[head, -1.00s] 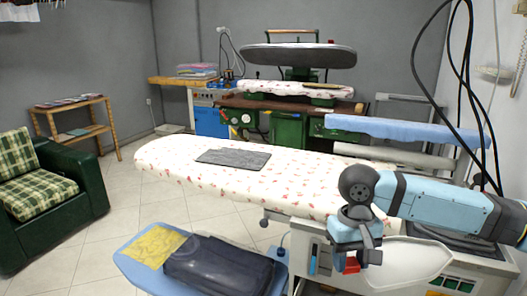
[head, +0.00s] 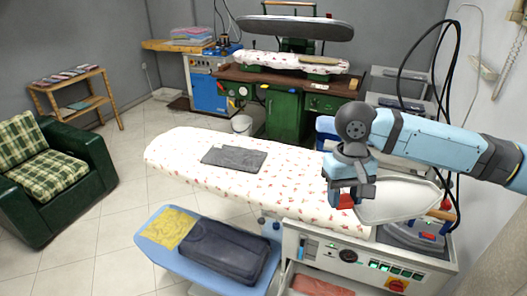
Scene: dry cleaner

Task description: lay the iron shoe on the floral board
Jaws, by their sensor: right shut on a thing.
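The floral board (head: 190,145) is a long white padded ironing board with small red flowers, across the middle of the head view. My right gripper (head: 346,198) points down over its right end, shut on the iron shoe (head: 405,203). The shoe is a pale, iron-shaped plate with a grey rim, extending right from the jaws; a red piece shows at the fingertips. The shoe appears held above the board's right end and the machine; the exact gap cannot be told. The gripper hides part of the shoe's left side. My left gripper is not in view.
A flat dark grey cloth (head: 235,158) lies on the board's left-middle. The board is bare between it and my gripper. In front are a blue lower board (head: 150,235) with a dark folded garment (head: 218,250) and a control panel (head: 345,256). A green press (head: 287,115) stands behind.

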